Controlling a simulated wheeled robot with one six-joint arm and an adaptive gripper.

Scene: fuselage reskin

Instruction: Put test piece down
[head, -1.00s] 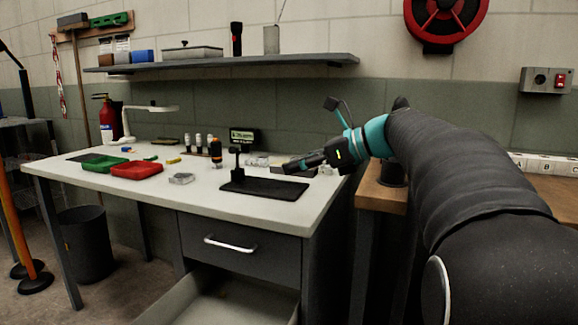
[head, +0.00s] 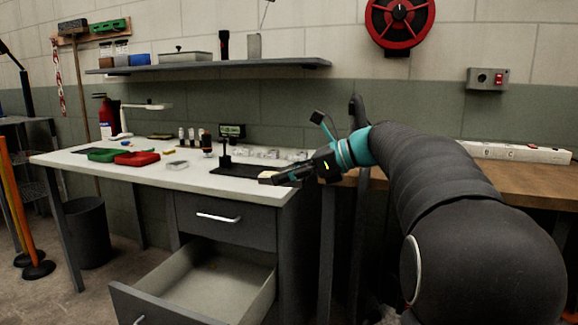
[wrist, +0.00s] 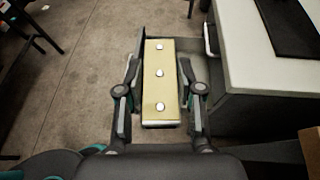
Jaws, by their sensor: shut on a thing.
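The test piece (wrist: 159,78) is a flat yellowish strip with several bright round fasteners in a row, seen in the wrist view. My gripper (wrist: 160,92) is shut on it, with one finger along each long side, and the strip points away from my palm. In the head view my gripper (head: 280,178) is at the bench's front right edge.
The white bench (head: 130,172) carries a green tray (head: 102,155), a red tray (head: 137,158) and a dark stand on a black mat (head: 238,170). The lower drawer (head: 205,285) is pulled out and looks empty. A wooden bench (head: 510,178) stands at right.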

